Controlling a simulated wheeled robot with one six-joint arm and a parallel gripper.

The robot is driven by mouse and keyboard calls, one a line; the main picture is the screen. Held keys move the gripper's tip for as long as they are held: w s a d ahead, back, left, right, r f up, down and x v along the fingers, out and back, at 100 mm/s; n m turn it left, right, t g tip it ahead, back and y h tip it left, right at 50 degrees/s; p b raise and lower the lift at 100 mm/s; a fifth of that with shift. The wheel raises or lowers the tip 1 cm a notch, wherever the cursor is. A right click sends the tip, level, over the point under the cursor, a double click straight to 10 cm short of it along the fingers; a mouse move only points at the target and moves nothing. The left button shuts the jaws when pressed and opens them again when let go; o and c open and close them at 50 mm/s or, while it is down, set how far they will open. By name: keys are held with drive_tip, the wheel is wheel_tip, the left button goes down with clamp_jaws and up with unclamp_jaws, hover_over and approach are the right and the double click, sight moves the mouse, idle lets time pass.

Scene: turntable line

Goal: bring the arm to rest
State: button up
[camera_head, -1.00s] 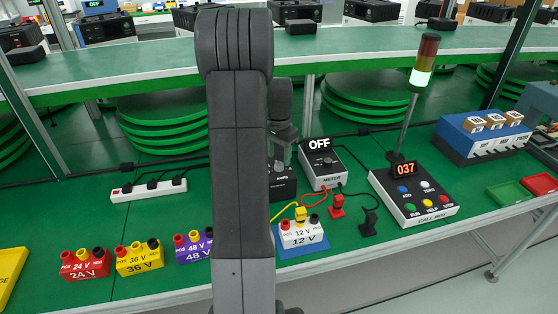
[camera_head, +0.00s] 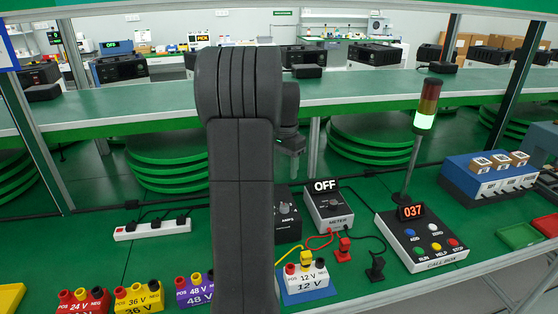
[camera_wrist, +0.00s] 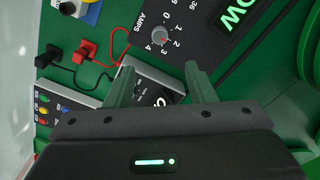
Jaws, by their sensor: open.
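My arm stands upright in the middle of the head view and hides part of the bench. My gripper (camera_wrist: 160,88) shows in the wrist view with its two fingers apart and nothing between them. Its fingers hang above the black AMPS box (camera_wrist: 150,30) and the grey meter (camera_wrist: 150,88), apart from both as far as I can tell. In the head view the meter (camera_head: 328,207) reads OFF, and the AMPS box (camera_head: 287,215) is partly behind my arm.
A 12 V block (camera_head: 305,280) with red, yellow and black plugs stands before the meter. The call box (camera_head: 425,245) reads 037, beside a lit signal tower (camera_head: 425,110). The 24 V (camera_head: 82,301), 36 V (camera_head: 138,297) and 48 V (camera_head: 195,290) blocks stand at left. A power strip (camera_head: 152,230) lies behind.

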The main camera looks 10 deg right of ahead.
sight(284, 205)
wheel_tip(284, 205, down, 14)
drive_tip(key=shift+r, duration=0.15)
drive_tip(key=shift+m, duration=0.4)
idle(0.4)
